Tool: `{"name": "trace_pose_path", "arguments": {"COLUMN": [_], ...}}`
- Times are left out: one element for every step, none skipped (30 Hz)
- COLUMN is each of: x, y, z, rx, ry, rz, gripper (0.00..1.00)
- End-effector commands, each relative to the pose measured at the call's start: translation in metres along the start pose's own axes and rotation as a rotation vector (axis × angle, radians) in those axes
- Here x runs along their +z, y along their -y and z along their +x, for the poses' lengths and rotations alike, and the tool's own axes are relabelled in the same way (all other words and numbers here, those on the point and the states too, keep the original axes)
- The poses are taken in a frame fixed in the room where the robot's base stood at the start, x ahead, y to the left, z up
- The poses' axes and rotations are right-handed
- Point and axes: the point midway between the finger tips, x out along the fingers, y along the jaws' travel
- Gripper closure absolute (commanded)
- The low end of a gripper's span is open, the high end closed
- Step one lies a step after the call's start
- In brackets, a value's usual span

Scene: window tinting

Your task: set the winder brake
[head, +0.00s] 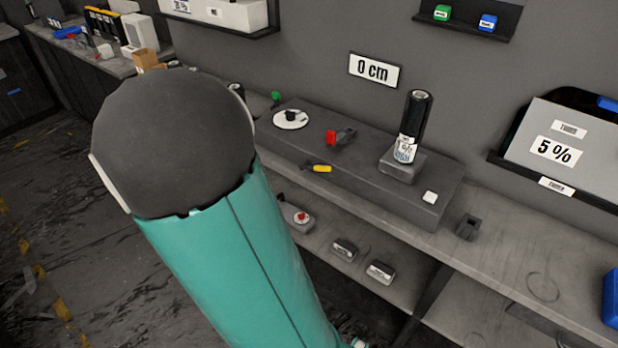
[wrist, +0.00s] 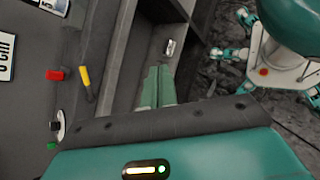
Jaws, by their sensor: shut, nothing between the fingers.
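A grey winder box (head: 285,135) stands on the bench. On it are a red-ended lever (head: 331,137), a yellow-handled lever (head: 322,168) on the front edge, and a white dial (head: 290,119) with a black knob. I cannot tell which part is the brake. In the wrist view the red end (wrist: 54,75), yellow handle (wrist: 85,79) and dial (wrist: 61,124) show at left. My gripper (wrist: 160,68) is shut and empty, to the right of the yellow handle in the wrist view, apart from it. It is hidden in the head view.
A black roll (head: 417,112) stands upright on the box's right part. A "0 cm" sign (head: 375,70) hangs on the wall. A lower shelf (head: 395,293) holds small labelled blocks. Bare bench (head: 560,280) lies at right.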

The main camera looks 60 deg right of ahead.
Motion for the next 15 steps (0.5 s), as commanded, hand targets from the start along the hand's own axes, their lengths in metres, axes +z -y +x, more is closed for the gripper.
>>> {"name": "trace_pose_path", "arguments": {"x": [-0.003, -0.004, -0.004, -0.005, -0.006, -0.007, -0.008, -0.009, -0.011, -0.012, -0.014, -0.016, -0.018, -0.02, -0.023], "y": [-0.005, -0.009, -0.014, -0.018, -0.022, -0.028, -0.032, -0.035, -0.04, -0.044, -0.048, -0.052, -0.056, -0.059, -0.063], "z": [0.014, 0.022, 0.031, 0.038, 0.045, 0.054, 0.06, 0.067, 0.074, 0.08, 0.086, 0.093, 0.099, 0.104, 0.111], "rx": [0.036, 0.061, 0.095, 0.121, 0.146, 0.182, 0.208, 0.235, 0.273, 0.301, 0.329, 0.369, 0.398, 0.427, 0.468], "ry": [0.076, 0.119, 0.174, 0.215, 0.255, 0.309, 0.348, 0.387, 0.437, 0.475, 0.511, 0.559, 0.594, 0.629, 0.672], "rz": [-0.032, -0.051, -0.076, -0.095, -0.115, -0.143, -0.164, -0.186, -0.216, -0.239, -0.262, -0.295, -0.32, -0.345, -0.379], "gripper": [1.0, 1.0, 1.0, 1.0, 1.0, 1.0, 1.0, 1.0, 1.0, 1.0, 1.0, 1.0, 1.0, 1.0, 1.0]}}
